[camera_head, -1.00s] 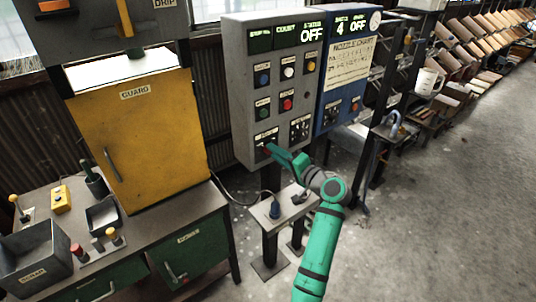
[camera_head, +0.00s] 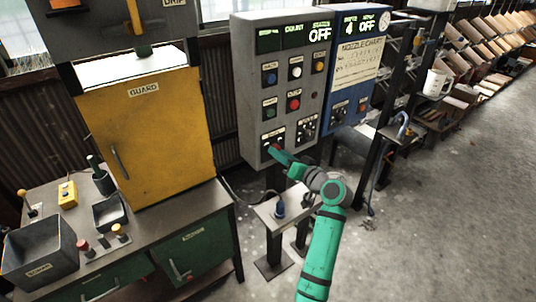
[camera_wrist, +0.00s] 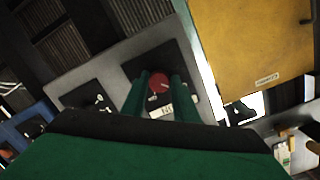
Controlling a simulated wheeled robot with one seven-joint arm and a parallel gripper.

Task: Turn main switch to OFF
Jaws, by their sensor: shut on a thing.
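The grey control panel (camera_head: 247,95) stands upright at the centre of the head view. The main switch at the panel's lower left is a red rotary knob (camera_wrist: 158,82) on a black plate with a white label, seen in the wrist view. My green gripper (camera_head: 276,151) reaches that lower-left corner from the front right. In the wrist view its two fingers (camera_wrist: 159,88) stand on either side of the red knob and are shut on it. In the head view the gripper mostly hides the knob.
A second rotary switch (camera_head: 308,127) sits just right, with coloured buttons above. A blue panel (camera_head: 347,80) adjoins on the right. A yellow guard cabinet (camera_head: 150,130) stands left above a workbench (camera_head: 150,216). A low stand (camera_head: 268,212) is below the panel. The floor at right is open.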

